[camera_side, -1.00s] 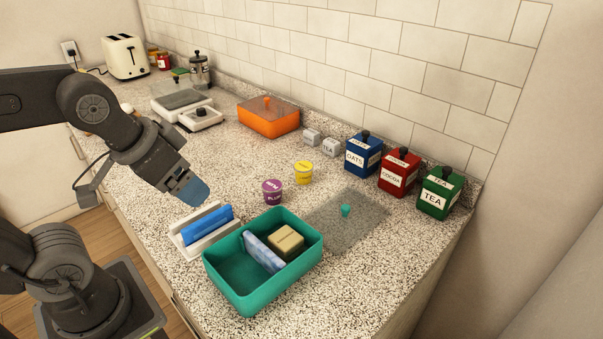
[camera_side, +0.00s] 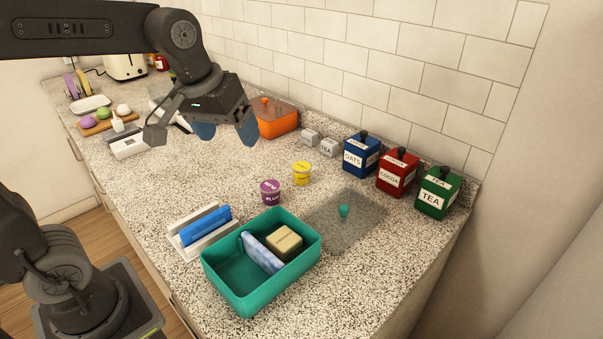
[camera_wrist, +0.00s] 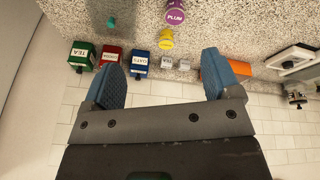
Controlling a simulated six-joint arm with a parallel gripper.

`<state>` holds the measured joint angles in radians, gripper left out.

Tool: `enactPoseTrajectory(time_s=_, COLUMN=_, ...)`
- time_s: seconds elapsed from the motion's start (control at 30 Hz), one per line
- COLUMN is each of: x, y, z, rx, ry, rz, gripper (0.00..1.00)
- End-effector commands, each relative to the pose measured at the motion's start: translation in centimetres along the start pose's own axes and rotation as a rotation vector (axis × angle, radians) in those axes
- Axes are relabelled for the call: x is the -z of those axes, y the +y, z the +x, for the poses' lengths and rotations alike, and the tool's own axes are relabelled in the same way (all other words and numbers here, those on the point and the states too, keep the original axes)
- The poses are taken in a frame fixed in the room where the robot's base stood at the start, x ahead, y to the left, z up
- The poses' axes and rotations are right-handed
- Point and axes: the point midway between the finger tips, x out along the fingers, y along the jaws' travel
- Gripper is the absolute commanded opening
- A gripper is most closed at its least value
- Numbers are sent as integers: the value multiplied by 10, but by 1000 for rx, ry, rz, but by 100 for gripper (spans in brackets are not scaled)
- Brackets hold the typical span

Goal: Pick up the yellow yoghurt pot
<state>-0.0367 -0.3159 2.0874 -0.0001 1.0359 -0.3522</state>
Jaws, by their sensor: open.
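The yellow yoghurt pot (camera_side: 302,174) stands upright on the speckled worktop, right of and behind the purple plum pot (camera_side: 270,192). In the wrist view the yellow pot (camera_wrist: 166,39) is at top centre, beyond the gap between my fingers, with the plum pot (camera_wrist: 175,14) above it. My gripper (camera_side: 224,136) is open and empty. It is raised above the worktop, left of and apart from the yellow pot. Both blue fingertips show spread apart in the wrist view (camera_wrist: 162,75).
A teal bin (camera_side: 225,285) holding a sponge and a packet stands in front, beside a white holder (camera_side: 186,240) with a blue item. Oats (camera_side: 362,156), cocoa (camera_side: 397,174) and tea (camera_side: 438,194) canisters line the wall. An orange box (camera_side: 275,122) is behind my gripper.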

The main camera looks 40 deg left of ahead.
Motion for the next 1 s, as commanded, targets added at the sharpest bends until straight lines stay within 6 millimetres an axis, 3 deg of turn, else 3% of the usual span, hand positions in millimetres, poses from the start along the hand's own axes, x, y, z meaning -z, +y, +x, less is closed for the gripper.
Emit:
enactPoseTrajectory(time_s=0.03, x=21, y=5, z=7, rx=15, ry=-31, rz=-67, gripper=83)
enactPoseTrajectory(time_s=0.2, x=81, y=18, z=36, rx=67, ry=-110, rz=-295, gripper=83)
enactPoseTrajectory(time_s=0.4, x=140, y=25, z=91, rx=146, ry=-190, rz=-558, gripper=83)
enactPoseTrajectory(time_s=0.5, x=160, y=25, z=118, rx=184, ry=-218, rz=-668, gripper=83)
enactPoseTrajectory(time_s=0.73, x=180, y=24, z=154, rx=234, ry=-247, rz=-805, gripper=83)
enactPoseTrajectory(time_s=1.0, x=170, y=19, z=192, rx=243, ry=-254, rz=-818, gripper=83)
